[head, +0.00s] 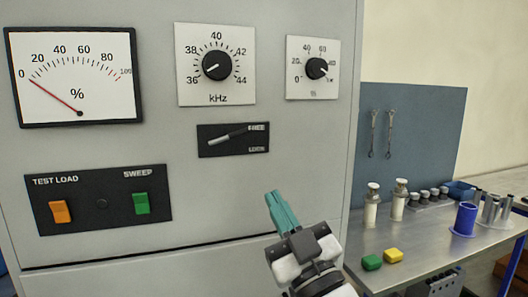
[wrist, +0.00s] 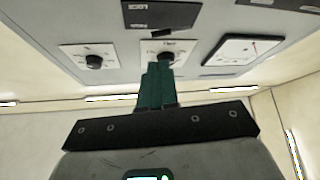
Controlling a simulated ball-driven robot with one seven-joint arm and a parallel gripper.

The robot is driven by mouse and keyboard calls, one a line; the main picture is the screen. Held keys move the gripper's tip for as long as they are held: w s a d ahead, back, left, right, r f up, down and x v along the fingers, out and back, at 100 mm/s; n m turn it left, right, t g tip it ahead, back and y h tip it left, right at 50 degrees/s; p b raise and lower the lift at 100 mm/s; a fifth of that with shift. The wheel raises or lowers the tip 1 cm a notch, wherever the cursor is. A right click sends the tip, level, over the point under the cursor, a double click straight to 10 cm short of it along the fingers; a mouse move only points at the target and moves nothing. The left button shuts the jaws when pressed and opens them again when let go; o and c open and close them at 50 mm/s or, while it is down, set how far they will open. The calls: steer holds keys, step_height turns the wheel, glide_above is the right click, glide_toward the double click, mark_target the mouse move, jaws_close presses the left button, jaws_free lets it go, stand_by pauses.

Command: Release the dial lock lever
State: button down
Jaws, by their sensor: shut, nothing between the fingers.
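The dial lock lever (head: 228,136) is a light bar on a black plate (head: 205,150) below the kHz dial (head: 216,66) in the head view. It slants up to the right, its right end near the upper of two small labels, which are hard to read. In the wrist view the lock plate (wrist: 185,15) is upside down at the top, partly cut off. My gripper (head: 274,196) has teal fingers pressed together and empty. It is below and right of the lock plate, apart from it. Its fingers (wrist: 154,70) partly cover the kHz dial plate in the wrist view.
The panel also holds a % meter (head: 75,75) with its needle near 0, a % dial (head: 317,68), and a plate with orange (head: 60,212) and green (head: 141,203) switches. A metal bench (head: 425,248) with bottles, blocks and a blue cylinder (head: 465,218) stands right.

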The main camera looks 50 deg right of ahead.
steer(key=shift+b+x, duration=1.2)
steer(key=shift+x, duration=0.05)
steer(key=b, duration=0.2)
glide_toward(241, 135)
steer(key=x, duration=0.5)
steer(key=shift+w+d, duration=0.1)
steer(key=shift+w, duration=0.15)
steer(key=shift+w+d+r, duration=0.25)
steer(key=shift+w+r, duration=0.05)
steer(key=shift+w, duration=0.25)
